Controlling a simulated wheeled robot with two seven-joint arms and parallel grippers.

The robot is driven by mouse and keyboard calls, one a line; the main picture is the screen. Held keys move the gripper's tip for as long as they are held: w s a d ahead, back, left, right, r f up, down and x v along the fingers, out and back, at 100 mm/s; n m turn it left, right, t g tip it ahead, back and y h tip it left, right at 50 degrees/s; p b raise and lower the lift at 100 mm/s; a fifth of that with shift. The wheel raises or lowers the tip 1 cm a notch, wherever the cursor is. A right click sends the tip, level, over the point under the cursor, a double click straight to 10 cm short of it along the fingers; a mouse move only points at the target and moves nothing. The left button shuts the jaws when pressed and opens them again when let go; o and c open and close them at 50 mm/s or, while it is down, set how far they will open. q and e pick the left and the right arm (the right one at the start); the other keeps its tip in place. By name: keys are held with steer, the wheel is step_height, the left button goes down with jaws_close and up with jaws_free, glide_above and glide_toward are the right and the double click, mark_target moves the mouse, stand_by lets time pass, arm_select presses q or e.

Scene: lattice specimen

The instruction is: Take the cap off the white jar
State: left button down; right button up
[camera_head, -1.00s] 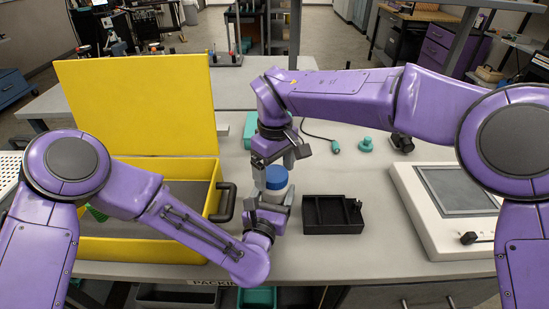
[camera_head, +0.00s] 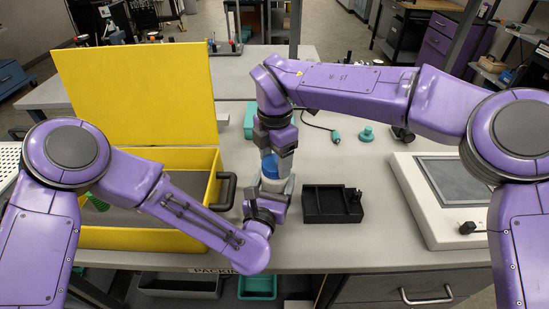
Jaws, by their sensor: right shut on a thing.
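The white jar (camera_head: 271,186) stands upright on the table near the centre, with its blue cap (camera_head: 269,168) on top. My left gripper (camera_head: 270,192) reaches in from the front, with one finger on each side of the jar's body, and looks shut on it. My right gripper (camera_head: 274,162) points down from above and is shut on the blue cap. Its fingers hide part of the cap, so I cannot tell whether the cap has turned or lifted.
A black tray (camera_head: 318,217) lies just right of the jar. An open yellow case (camera_head: 150,238) with a dark handle is on the left. A white device with a grey panel (camera_head: 414,214) is on the right. A teal knob-shaped piece (camera_head: 366,134) stands behind.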

steer(key=n, duration=0.6)
steer(key=shift+n, duration=0.3)
steer(key=n, duration=0.9)
steer(key=shift+n, duration=0.3)
steer(key=n, duration=0.9)
steer(key=shift+r, duration=0.1)
steer(key=n, duration=0.3)
steer(key=shift+n, duration=0.3)
steer(key=n, duration=0.9)
steer(key=shift+d, duration=0.15)
